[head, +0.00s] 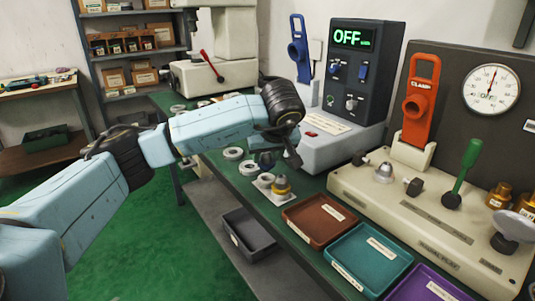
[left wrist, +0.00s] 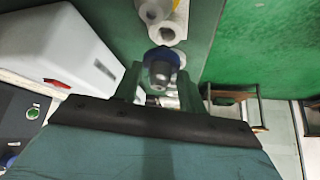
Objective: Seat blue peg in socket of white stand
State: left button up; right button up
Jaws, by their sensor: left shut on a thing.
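A blue and dark grey peg (left wrist: 162,62) shows between the fingers of my left gripper (left wrist: 160,88) in the left wrist view. In the head view my left gripper (head: 291,156) is low over the bench, and a dark bluish piece (head: 265,160), seemingly that peg, is beside its fingers. The gripper is shut on it. A white stand (head: 264,181) on the bench, just in front of the gripper, carries grey and yellow-banded pieces. Whether the peg touches anything below is hidden. My right gripper is not in view.
White rings (head: 233,153) lie on the bench to the left. Brown (head: 318,219), teal (head: 371,258) and purple (head: 425,284) trays line the front. A control box (head: 362,75) and a beige fixture panel (head: 430,215) stand at the right. A grey bin (head: 248,234) sits lower.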

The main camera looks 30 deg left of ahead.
aim_at(268, 164)
pick_arm(q)
jog(key=shift+r, duration=0.1)
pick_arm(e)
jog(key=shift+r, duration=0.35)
